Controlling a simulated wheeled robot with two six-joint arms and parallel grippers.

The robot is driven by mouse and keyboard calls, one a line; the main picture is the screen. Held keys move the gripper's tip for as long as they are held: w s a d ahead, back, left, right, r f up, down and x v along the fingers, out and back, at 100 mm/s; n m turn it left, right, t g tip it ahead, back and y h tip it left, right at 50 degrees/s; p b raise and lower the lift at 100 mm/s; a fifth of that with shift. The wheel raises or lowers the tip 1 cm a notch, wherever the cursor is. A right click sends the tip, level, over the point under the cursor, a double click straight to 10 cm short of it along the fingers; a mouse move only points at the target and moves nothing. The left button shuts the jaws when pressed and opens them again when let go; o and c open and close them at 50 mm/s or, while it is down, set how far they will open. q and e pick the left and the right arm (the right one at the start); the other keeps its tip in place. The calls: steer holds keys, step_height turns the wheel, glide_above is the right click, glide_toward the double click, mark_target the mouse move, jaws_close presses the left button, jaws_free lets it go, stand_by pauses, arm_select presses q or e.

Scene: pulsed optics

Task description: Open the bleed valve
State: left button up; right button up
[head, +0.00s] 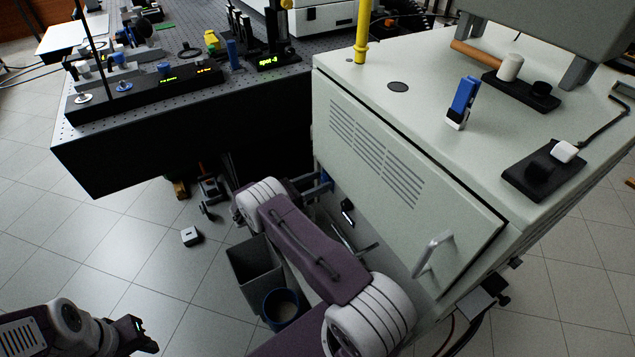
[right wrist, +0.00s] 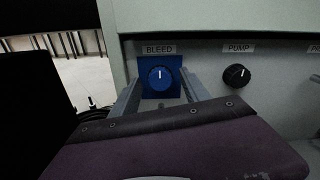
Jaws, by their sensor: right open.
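The bleed valve is a round blue knob (right wrist: 160,78) on a blue square plate under a "BLEED" label in the right wrist view. Its white pointer mark stands upright. My right gripper (right wrist: 161,88) is open, with one grey finger on each side of the knob. I cannot tell whether the fingers touch it. In the head view the right gripper (head: 318,184) is at the cabinet's shaded side, partly behind my arm, and the knob is hidden there. My left gripper (head: 140,335) is low at the left over the floor, and its opening is unclear.
A black pump knob (right wrist: 237,76) is to the right of the bleed knob. The pale cabinet (head: 400,130) has a handled door (head: 432,255). A black optics table (head: 180,125) is at the left. A grey bin (head: 252,268) and a blue bucket (head: 281,306) stand beside my right arm.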

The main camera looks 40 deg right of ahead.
jaws_close()
steer(key=m+b, duration=0.1)
steer(key=m, duration=0.2)
steer(key=shift+f+m, duration=0.1)
steer(key=shift+m, duration=0.3)
steer(key=m+b, duration=0.1)
steer(key=m, duration=0.4)
steer(key=shift+b, duration=0.3)
steer(key=m+b, duration=0.1)
steer(key=m, duration=0.3)
steer(key=shift+m, duration=0.4)
steer(key=shift+m+b, duration=0.6)
steer(key=shift+m, duration=1.5)
